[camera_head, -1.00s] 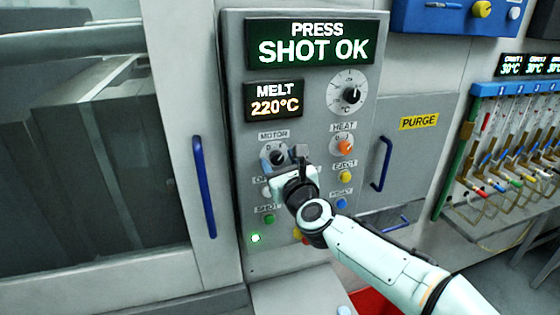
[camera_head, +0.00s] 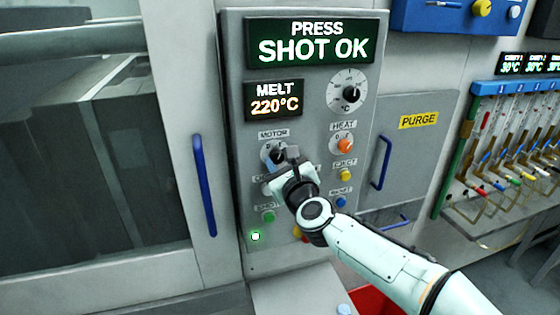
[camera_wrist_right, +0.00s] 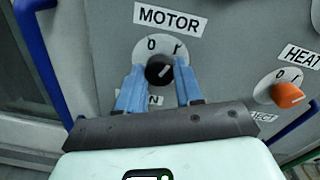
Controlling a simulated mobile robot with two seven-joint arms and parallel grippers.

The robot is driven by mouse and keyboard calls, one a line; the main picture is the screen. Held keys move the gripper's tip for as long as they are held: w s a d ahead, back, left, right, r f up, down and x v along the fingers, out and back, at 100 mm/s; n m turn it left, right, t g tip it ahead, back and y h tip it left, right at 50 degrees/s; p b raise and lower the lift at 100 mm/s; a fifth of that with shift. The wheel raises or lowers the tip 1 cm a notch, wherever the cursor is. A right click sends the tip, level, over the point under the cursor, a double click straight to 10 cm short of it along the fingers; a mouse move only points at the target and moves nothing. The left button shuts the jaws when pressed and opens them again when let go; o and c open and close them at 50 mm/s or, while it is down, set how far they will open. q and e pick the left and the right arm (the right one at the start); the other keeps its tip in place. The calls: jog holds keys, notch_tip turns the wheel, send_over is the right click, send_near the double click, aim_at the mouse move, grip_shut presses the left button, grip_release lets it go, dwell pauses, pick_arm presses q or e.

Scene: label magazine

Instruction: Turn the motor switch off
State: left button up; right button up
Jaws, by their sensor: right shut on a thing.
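The motor switch is a black round knob (camera_wrist_right: 158,76) on a white dial under the MOTOR label (camera_wrist_right: 169,18) in the right wrist view. The dial carries a 0 at left and an I at right. The knob's white line slants up to the right, toward the I. My right gripper (camera_wrist_right: 161,82) has a blue finger on each side of the knob and is shut on it. In the head view the right gripper (camera_head: 276,164) covers the lower part of the switch (camera_head: 269,150). My left gripper is not in view.
The heat switch (camera_head: 345,146) with its orange knob is right of the motor switch. Coloured buttons sit below on the panel (camera_head: 312,270). A blue door handle (camera_head: 204,187) is at left, and another blue handle (camera_head: 381,163) at right.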

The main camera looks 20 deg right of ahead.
jog(key=n+p, duration=0.1)
jog(key=n, duration=0.5)
jog(key=shift+r, duration=0.15)
pick_arm(q)
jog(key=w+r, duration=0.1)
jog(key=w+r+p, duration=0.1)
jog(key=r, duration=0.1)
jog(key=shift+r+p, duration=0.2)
jog(key=shift+p, duration=0.1)
pick_arm(e)
jog(key=n, duration=0.5)
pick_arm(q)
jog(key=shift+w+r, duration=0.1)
pick_arm(e)
jog(key=shift+n, duration=0.3)
jog(key=o, duration=1)
jog(key=shift+a, duration=0.1)
jog(key=shift+o, duration=0.2)
jog(key=shift+s, duration=0.6)
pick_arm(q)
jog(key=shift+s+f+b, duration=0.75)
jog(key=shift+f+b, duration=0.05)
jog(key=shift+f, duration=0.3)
pick_arm(e)
jog(key=s, duration=1.2)
jog(key=shift+d, duration=0.3)
